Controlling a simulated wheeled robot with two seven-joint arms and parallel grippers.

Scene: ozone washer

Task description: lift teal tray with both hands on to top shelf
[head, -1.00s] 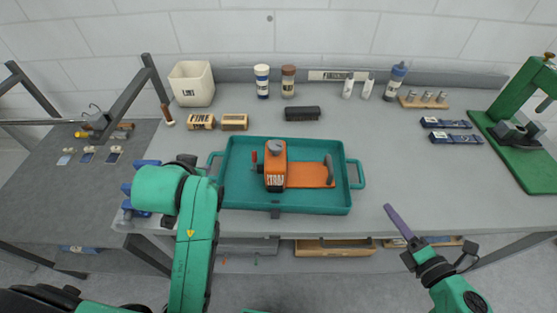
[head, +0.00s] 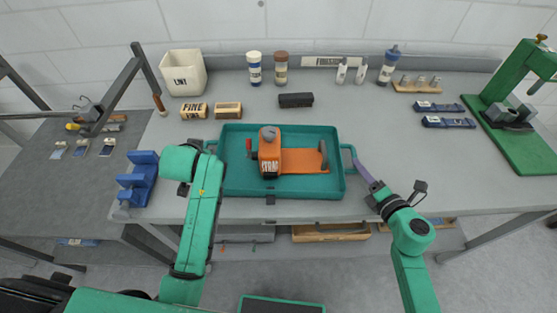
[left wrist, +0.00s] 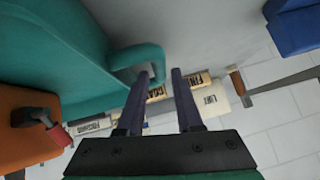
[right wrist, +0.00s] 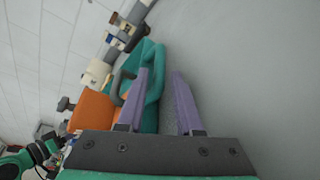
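The teal tray (head: 230,186) lies flat on the grey bench, with a loop handle at each short end. It holds an orange strapping tool (head: 300,160) with a red knob. My left gripper (left wrist: 160,73) is open at the tray's left handle (left wrist: 146,55), whose outer bar shows between the fingertips; my arm mostly hides this in the head view. My right gripper (right wrist: 162,73) is open, its purple fingers at the right handle (right wrist: 154,88), which shows between them. I cannot tell whether either gripper touches its handle. No top shelf is clearly visible.
A white bin (head: 184,73), bottles (head: 254,68), wooden blocks (head: 228,110) and a black brush (head: 296,100) stand behind the tray. A blue fixture (head: 138,180) is left of my left arm. Blue boxes (head: 449,122) and a green press (head: 520,110) are right. Bench space right of the tray is clear.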

